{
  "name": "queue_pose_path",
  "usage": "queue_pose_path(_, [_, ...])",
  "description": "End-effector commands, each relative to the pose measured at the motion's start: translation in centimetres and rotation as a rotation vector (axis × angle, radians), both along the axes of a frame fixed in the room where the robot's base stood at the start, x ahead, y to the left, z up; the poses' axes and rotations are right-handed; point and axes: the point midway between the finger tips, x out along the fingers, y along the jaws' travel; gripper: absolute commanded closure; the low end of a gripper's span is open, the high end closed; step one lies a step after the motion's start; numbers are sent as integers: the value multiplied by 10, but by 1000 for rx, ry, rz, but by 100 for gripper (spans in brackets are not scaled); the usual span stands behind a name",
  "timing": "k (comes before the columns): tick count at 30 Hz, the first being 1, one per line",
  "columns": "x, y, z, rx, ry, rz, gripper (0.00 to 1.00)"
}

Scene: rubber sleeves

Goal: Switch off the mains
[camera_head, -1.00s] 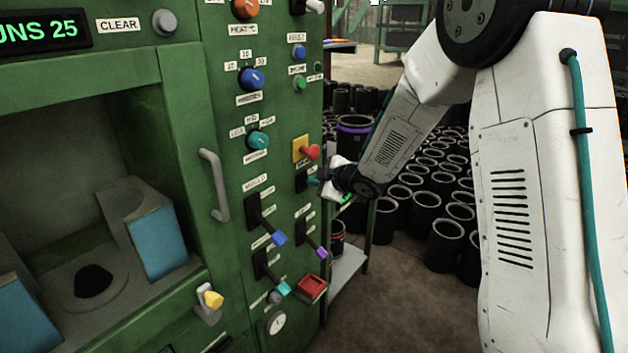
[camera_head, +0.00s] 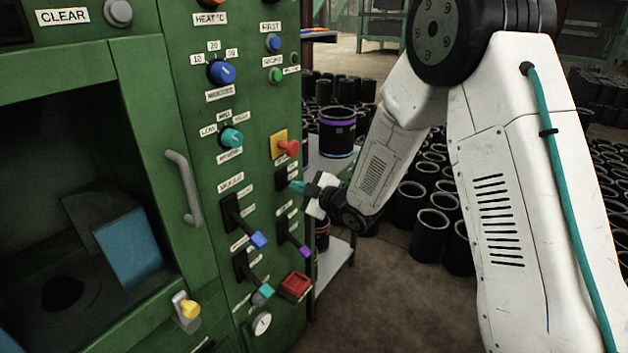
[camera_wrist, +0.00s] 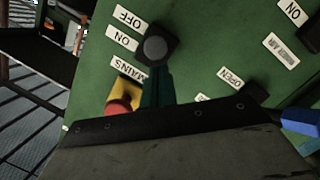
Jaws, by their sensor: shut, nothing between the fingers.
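The mains switch (camera_head: 281,178) is a small dark plate on the green panel, below a red button on a yellow plate. In the wrist view the switch (camera_wrist: 172,42) has a round grey lever end, with upside-down OFF, ON and MAINS labels beside it. The lever end lies about level with the gap between OFF and ON; I cannot tell its exact setting. My gripper (camera_head: 297,186) is shut and empty, its teal fingertips at the switch. In the wrist view the fingers (camera_wrist: 156,84) reach the lever end's MAINS side; contact is unclear.
A red button (camera_head: 289,147) sits just above the switch. Blue and purple-tipped levers (camera_head: 258,240) and a red square button (camera_head: 296,285) are below. A shelf (camera_head: 336,268) stands right of the panel. Black sleeves (camera_head: 433,222) cover the floor behind my arm.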

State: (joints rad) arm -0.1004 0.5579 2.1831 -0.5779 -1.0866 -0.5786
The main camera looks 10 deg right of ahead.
Motion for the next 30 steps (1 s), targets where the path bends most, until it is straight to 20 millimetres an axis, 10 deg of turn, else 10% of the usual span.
queue_pose_path(14, [-10,6,14,0,-3,1,100])
queue_pose_path(30, [-91,-34,9,-1,1,3,100])
